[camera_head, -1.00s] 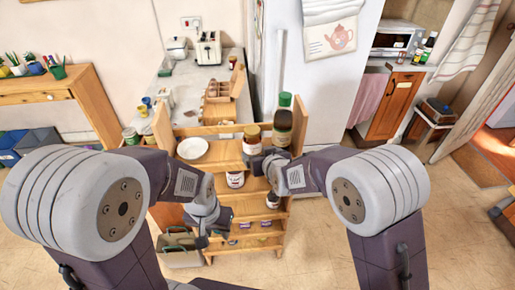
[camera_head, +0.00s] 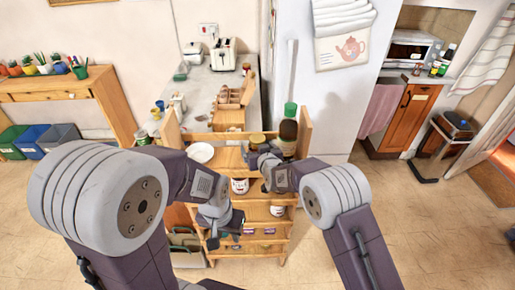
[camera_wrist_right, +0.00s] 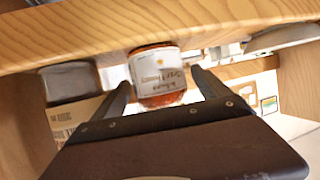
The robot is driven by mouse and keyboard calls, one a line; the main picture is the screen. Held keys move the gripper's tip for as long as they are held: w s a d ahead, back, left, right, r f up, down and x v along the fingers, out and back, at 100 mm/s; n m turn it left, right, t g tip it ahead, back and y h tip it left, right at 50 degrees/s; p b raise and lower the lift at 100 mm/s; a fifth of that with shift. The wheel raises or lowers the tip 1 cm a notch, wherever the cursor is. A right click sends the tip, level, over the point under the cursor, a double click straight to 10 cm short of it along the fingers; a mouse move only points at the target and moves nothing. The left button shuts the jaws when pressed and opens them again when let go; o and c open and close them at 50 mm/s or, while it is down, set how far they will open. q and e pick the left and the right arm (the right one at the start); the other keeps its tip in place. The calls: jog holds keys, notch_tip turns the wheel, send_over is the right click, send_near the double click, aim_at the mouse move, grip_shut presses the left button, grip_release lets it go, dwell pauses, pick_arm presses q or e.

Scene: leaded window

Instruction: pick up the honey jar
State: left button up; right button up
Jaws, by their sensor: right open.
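The honey jar (camera_wrist_right: 157,78) has amber contents and a white label with blurred writing that appears to read honey. In the right wrist view my right gripper (camera_wrist_right: 160,82) is open, with a finger on each side of the jar. Whether the fingers touch it is unclear. In the head view my right gripper (camera_head: 256,158) is at the upper part of the wooden shelf unit (camera_head: 262,247), close to a jar with a yellowish lid (camera_head: 257,138). My left gripper (camera_head: 232,222) is lower, in front of the unit; its jaws are too small to judge.
A tall dark jar (camera_head: 288,132) stands right of my right gripper. A white-labelled jar (camera_head: 240,186) and another jar (camera_head: 277,210) stand on lower shelves. A white plate (camera_head: 200,152) lies at the left. A wooden board crosses the top of the wrist view.

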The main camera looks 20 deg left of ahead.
jog(key=shift+w+a+f, duration=0.2)
jog(key=shift+a, duration=0.05)
jog(key=shift+d, duration=0.15)
jog(key=shift+d+r, duration=0.1)
jog(key=c, duration=0.4)
grip_shut()
jog(key=shift+r, duration=0.1)
jog(key=shift+r, duration=0.5)
notch_tip(320, 180, up, 11)
jog(key=shift+p, duration=0.6)
notch_tip(320, 180, up, 16)
jog(key=p, duration=1.2)
